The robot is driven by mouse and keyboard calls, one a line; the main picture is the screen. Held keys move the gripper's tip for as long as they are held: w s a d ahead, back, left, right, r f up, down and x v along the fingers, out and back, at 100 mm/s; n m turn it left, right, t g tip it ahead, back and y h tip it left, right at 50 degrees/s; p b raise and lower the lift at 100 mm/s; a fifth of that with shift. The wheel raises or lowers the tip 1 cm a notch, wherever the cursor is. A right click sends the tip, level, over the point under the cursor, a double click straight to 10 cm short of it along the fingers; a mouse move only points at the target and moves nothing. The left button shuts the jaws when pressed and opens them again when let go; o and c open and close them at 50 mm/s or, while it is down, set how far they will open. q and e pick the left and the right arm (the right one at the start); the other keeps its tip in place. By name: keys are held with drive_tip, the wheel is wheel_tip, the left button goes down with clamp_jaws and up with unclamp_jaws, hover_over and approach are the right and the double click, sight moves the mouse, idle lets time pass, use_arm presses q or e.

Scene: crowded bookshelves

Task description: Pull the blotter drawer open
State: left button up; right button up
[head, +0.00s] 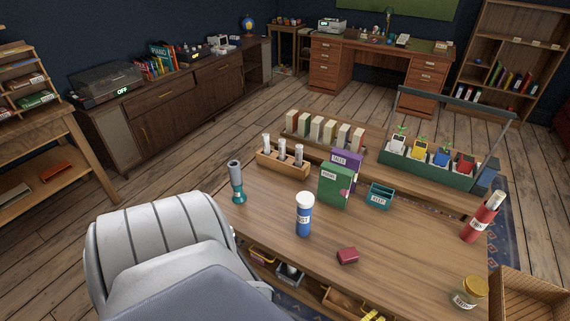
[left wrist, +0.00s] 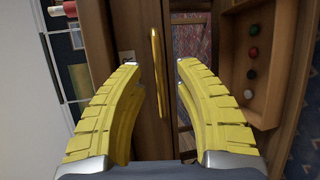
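In the left wrist view, my left gripper (left wrist: 159,66) is open, with its yellow fingers on either side of a slim upright brass-coloured handle (left wrist: 156,78). The handle is on a brown wooden front (left wrist: 130,22); I see no finger closed on it. My right gripper is not clearly seen.
On the desk stand a blue bottle (head: 304,218), a green box (head: 335,186), a dark red block (head: 348,256), a gold-lidded jar (head: 468,292) and a red tube (head: 483,217).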

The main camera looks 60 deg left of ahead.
use_arm(q)
drive_tip(key=s+r, duration=0.2)
drive_tip(key=s, duration=1.3)
drive_tip(key=s+a+f+m+g+h, duration=0.1)
drive_tip(key=s+f+m+g, duration=0.4)
drive_tip(key=s+f+m, duration=0.4)
drive_tip(key=s+a+f+m+g+h, duration=0.1)
drive_tip(key=s+f+m+g, duration=0.4)
drive_tip(key=s+f+m, duration=0.5)
drive_tip(key=shift+s+a+f+h, duration=0.2)
drive_tip(key=shift+s+f+h, duration=0.25)
drive_tip(key=shift+f, duration=2.9)
